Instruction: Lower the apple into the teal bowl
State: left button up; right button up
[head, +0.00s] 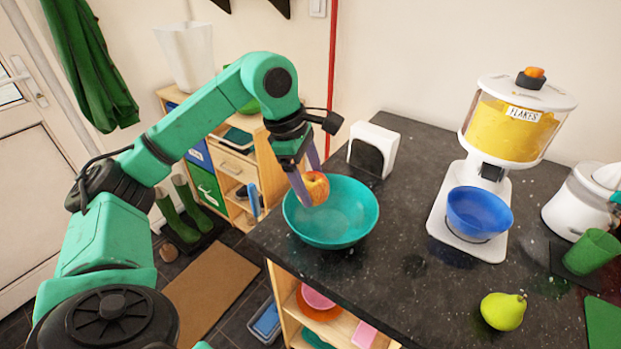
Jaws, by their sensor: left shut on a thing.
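A red and yellow apple (317,187) is held between the fingers of my left gripper (307,186). It shows over the back left part of the teal bowl (345,228). The bowl stands upright near the left edge of the dark granite counter, and the part of its inside that I see is empty. I cannot tell exactly how high the apple is above the bowl's bottom. My left arm comes in from the left and the gripper points down. My right gripper is not in view.
A white box-shaped object (373,149) stands behind the bowl. To the right are a flakes dispenser (513,118) with a blue bowl (479,214), a green pear (503,311) and a green cup (592,251). The counter (405,280) is clear between bowl and pear.

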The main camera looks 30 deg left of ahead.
aim_at(308, 179)
pick_arm(q)
jog(key=shift+f, duration=0.3)
jog(key=shift+r, duration=0.1)
jog(key=shift+f+b, duration=0.8)
jog(key=shift+f, duration=0.2)
dwell(0.4)
jog(key=o, duration=1.3)
jog(key=shift+r, duration=0.1)
jog(key=p+v, duration=0.1)
jog(key=v, duration=0.7)
jog(key=shift+d+r, duration=0.1)
jog(key=shift+r, duration=0.05)
jog(key=p+v, duration=0.3)
jog(key=v, duration=0.3)
jog(key=shift+s+r, duration=0.15)
